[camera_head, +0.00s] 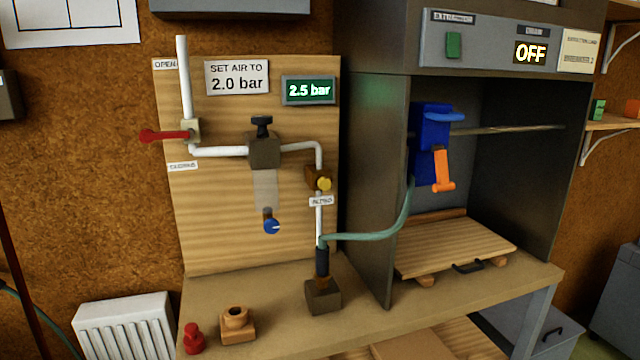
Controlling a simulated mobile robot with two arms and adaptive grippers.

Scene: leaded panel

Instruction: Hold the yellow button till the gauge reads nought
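The yellow button (323,184) sits on a small brown block on the white pipe, at the right side of the wooden board (210,230). A label is just below it. The gauge (309,90) is a green display at the board's upper right and reads 2.5 bar. A sign (237,77) beside it says SET AIR TO 2.0 bar. Nothing touches the button. Neither of my grippers shows in the head view.
A red lever (164,136) sticks out left from the pipe. A blue knob (271,226) hangs lower. A green hose (375,235) runs into the dark cabinet (368,190) at right, whose display reads OFF. A red object (193,340) stands on the bench front.

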